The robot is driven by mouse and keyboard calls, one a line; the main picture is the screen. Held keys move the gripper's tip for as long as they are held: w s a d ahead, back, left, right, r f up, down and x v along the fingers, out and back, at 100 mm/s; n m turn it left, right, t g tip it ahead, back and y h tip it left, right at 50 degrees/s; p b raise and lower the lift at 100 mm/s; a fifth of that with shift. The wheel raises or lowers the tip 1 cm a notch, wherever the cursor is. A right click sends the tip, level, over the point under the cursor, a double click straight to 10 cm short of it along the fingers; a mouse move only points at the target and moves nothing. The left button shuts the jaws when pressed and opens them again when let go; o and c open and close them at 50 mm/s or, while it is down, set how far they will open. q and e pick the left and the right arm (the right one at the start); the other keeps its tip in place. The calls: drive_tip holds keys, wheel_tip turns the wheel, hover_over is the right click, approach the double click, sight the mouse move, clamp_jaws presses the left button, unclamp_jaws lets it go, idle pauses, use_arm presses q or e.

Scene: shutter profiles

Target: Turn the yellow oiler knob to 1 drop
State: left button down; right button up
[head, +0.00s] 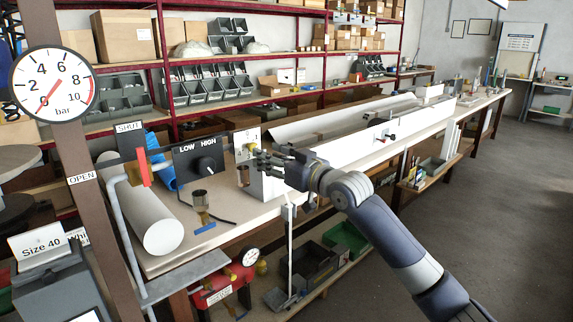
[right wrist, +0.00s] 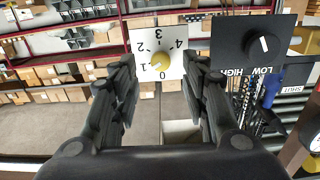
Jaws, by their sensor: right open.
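The yellow oiler knob (right wrist: 160,61) sits on a white plate (right wrist: 145,42) with the numbers 0 to 4 around it, seen upside down in the right wrist view. The knob's pointer is too small to read surely. In the head view the plate (head: 241,138) stands on the bench, with the knob (head: 254,147) partly behind the fingers. My right gripper (head: 262,161) is open in front of the plate. In the right wrist view its fingers (right wrist: 161,75) stand to either side of the knob, apart from it. My left gripper is not in view.
A black LOW/HIGH switch panel (head: 190,157) stands left of the plate, close to my right fingers. A brass fitting (head: 200,198) and white pipe (head: 148,212) lie nearer. A long white profile (head: 365,150) runs along the bench to the right.

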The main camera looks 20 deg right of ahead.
drive_tip(key=v, duration=0.6)
idle(0.3)
